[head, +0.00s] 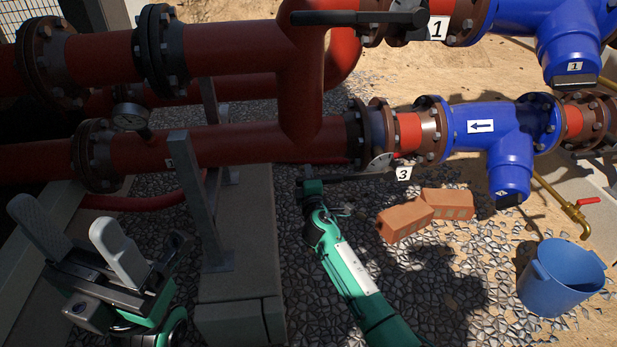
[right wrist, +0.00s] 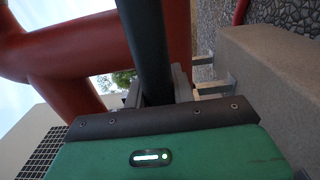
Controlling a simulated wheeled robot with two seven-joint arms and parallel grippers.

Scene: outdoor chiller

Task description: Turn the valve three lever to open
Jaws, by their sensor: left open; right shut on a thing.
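The valve three lever (head: 352,177) is a dark bar beside the tag marked 3 (head: 404,173), under the lower red pipe. It points left from its valve, roughly along the pipe. My right gripper (head: 308,184) is at the lever's left end, shut on it. In the right wrist view the dark lever (right wrist: 147,45) runs down between the jaws of my right gripper (right wrist: 158,90); the fingertips are partly hidden. My left gripper (head: 82,240) is open and empty at the lower left, well away from the lever.
A second dark lever (head: 345,18) sits above, by the tag marked 1 (head: 438,28). Red pipes and a gauge (head: 130,117) cross the left. A grey post (head: 195,195) stands between my grippers. Bricks (head: 405,219) and a blue bucket (head: 562,278) are on the gravel at right.

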